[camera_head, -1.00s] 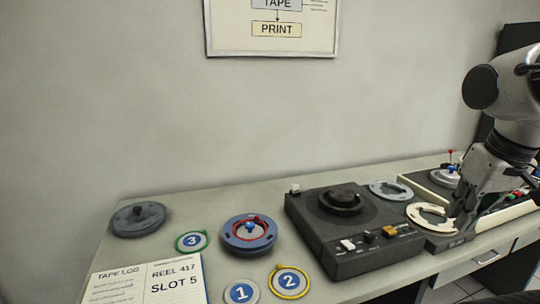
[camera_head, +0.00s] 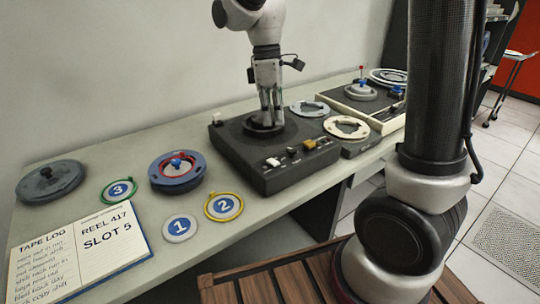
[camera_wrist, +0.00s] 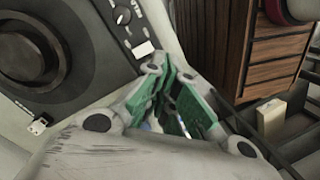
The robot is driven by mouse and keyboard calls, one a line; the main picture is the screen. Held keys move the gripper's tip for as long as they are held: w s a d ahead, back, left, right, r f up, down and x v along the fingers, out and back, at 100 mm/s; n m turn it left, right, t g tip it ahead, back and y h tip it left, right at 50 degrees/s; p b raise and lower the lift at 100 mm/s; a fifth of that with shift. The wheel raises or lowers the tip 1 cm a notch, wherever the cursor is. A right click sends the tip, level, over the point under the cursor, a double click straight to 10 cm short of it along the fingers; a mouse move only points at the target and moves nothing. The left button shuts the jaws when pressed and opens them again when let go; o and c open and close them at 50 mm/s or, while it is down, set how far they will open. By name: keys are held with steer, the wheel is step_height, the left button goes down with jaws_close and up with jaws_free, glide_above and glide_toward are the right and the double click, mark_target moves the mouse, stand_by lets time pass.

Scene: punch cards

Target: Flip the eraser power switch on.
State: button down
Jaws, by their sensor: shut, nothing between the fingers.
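The dark box with a round black hub, which I take to be the eraser (camera_head: 295,178), stands mid-bench in the head view. Its front edge bears a white switch (camera_head: 273,162), a black knob (camera_head: 291,152) and an amber switch (camera_head: 309,144). A small white piece (camera_head: 216,118) sits at its far left corner. I cannot read which is power. My gripper (camera_head: 267,122) points down over the hub area, shut and empty; its exact height is unclear. In the wrist view, my green-padded fingers (camera_wrist: 175,78) are near the white switch (camera_wrist: 143,49), apparently apart from it.
A pale ring (camera_head: 346,127) and a grey ring (camera_head: 310,108) lie right of the box. A blue reel (camera_head: 177,181), numbered discs and an open tape log (camera_head: 110,235) lie left. A second pale device (camera_head: 365,105) stands farther right. Bench front between discs and box is clear.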

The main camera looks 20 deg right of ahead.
steer(key=w+a+r+n, duration=0.2)
steer(key=w+n, duration=0.1)
steer(key=n, duration=0.6)
glide_toward(273, 162)
steer(key=f, duration=0.2)
steer(key=s+f, duration=0.1)
steer(key=f, duration=0.1)
steer(key=s+f, duration=0.1)
steer(key=f, duration=0.1)
steer(key=shift+s+a+f, duration=0.2)
steer(key=shift+a+f, duration=0.05)
steer(key=shift+f, duration=0.15)
